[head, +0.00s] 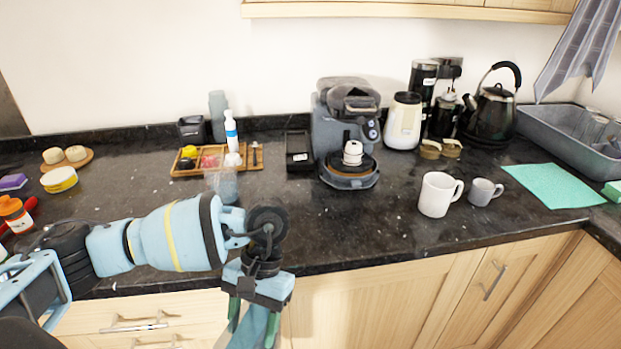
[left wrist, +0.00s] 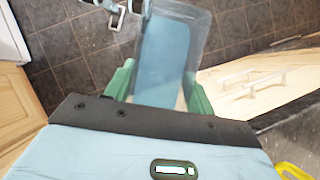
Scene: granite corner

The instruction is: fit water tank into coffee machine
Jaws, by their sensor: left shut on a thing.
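The coffee machine (head: 330,128) is grey and dark, and stands upright at the back middle of the counter. A white knobbed object (head: 352,152) sits at its front over the round base. My left gripper (head: 253,318) points down in front of the counter's front edge, left of the machine and well apart from it. Its green fingers are shut on the water tank, a clear box with a blue tint (left wrist: 165,55), seen between the fingers in the left wrist view. In the head view the tank is partly hidden by the gripper and cut off by the lower edge. My right gripper is not seen.
Counter (head: 320,225) before the machine is clear.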

